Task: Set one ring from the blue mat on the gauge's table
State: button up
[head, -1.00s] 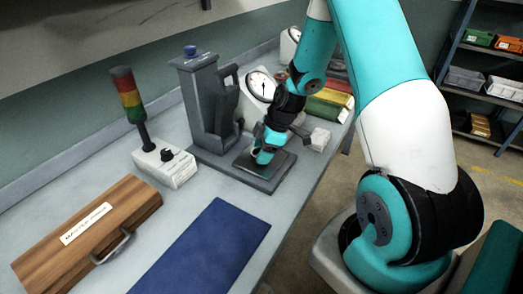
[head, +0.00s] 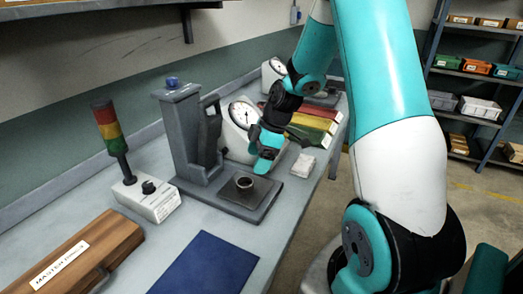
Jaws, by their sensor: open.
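A dark metal ring (head: 244,184) sits upright on the gauge's table (head: 228,194), a flat dark plate at the foot of the grey gauge stand (head: 183,130). My gripper (head: 263,165) is open and empty, a little above and to the right of the ring, apart from it. Its fingertips are small in the picture and partly hidden by the teal gripper body. The blue mat (head: 207,266) lies at the front of the bench; its visible part is bare, and its lower edge is cut off by the frame.
A signal tower (head: 112,135) on a white box stands left of the gauge. A wooden case (head: 84,256) lies at the front left. A white block (head: 303,165) and red, yellow and green bins (head: 312,125) stand right of the gauge. A shelf hangs overhead.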

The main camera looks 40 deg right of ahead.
jog(key=s+a+r+m+g, duration=0.1)
jog(key=s+a+r, duration=0.2)
jog(key=a+r, duration=0.4)
jog(key=s+a+r+m, duration=0.1)
jog(key=s+a+r, duration=0.3)
jog(key=a, duration=0.5)
jog(key=s+a+r+m+g, duration=0.1)
jog(key=s+a+r+m, duration=0.1)
jog(key=s+a, duration=0.8)
jog(key=s+r, duration=0.1)
jog(key=s, duration=0.2)
jog(key=shift+s+m, duration=0.3)
jog(key=shift+m, duration=0.1)
jog(key=shift+w+d, duration=0.1)
